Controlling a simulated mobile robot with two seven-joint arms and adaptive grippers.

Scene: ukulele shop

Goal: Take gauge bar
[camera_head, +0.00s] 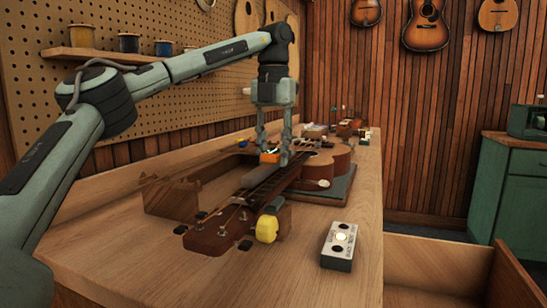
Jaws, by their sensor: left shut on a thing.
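A ukulele or small guitar (318,165) lies on the workbench, body away from me and headstock (210,238) toward me. My left gripper (272,154) points down above its neck, near the body, and is shut on a small orange piece (269,158). The piece may be the gauge bar; its small size and the fingers around it keep me from being sure. I cannot tell if it touches the strings. A grey rounded block (262,187) lies along the neck just below. My right gripper is out of view.
A white-topped box with a lit button (341,244) sits at the bench's right edge. The front of the workbench (150,265) is clear. An open wooden drawer or bin (440,262) is at right.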

